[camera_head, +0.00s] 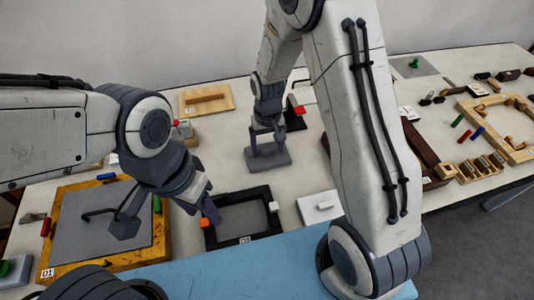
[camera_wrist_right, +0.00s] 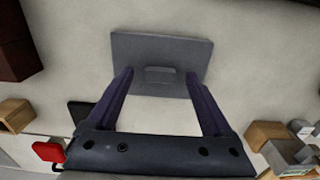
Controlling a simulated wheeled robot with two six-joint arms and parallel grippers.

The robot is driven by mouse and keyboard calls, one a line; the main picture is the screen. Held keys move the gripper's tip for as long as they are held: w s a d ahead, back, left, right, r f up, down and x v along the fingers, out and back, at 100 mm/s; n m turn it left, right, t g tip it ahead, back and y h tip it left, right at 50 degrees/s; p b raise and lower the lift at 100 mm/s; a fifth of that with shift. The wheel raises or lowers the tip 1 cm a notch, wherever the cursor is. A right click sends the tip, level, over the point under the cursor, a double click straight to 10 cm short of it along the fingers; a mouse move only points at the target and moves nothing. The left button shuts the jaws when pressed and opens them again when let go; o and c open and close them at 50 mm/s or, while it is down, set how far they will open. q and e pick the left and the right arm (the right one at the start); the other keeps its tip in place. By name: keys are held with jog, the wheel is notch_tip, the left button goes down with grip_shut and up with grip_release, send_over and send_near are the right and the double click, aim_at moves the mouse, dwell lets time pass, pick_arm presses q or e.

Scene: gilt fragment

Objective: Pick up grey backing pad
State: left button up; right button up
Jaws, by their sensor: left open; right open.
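The grey backing pad (camera_head: 268,160) lies flat on the pale table near the middle of the head view. In the right wrist view the pad (camera_wrist_right: 160,48) is a grey rectangle with a small raised grip (camera_wrist_right: 160,73) near its lower edge. My right gripper (camera_head: 266,142) is open above the pad and pointing down. In the wrist view its fingertips (camera_wrist_right: 158,78) appear on either side of the grip, which is not held. My left gripper (camera_head: 203,207) is open and empty, near the left edge of a black frame (camera_head: 272,221).
A yellow-brown frame (camera_head: 160,242) with a grey panel stands at left. A white block (camera_head: 316,208) lies right of the black frame. A wooden tray (camera_head: 222,93) is at the back. Dark and red items sit right of the pad. My right arm hides part of the table.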

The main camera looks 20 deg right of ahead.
jog(key=shift+f, duration=0.1)
grip_shut()
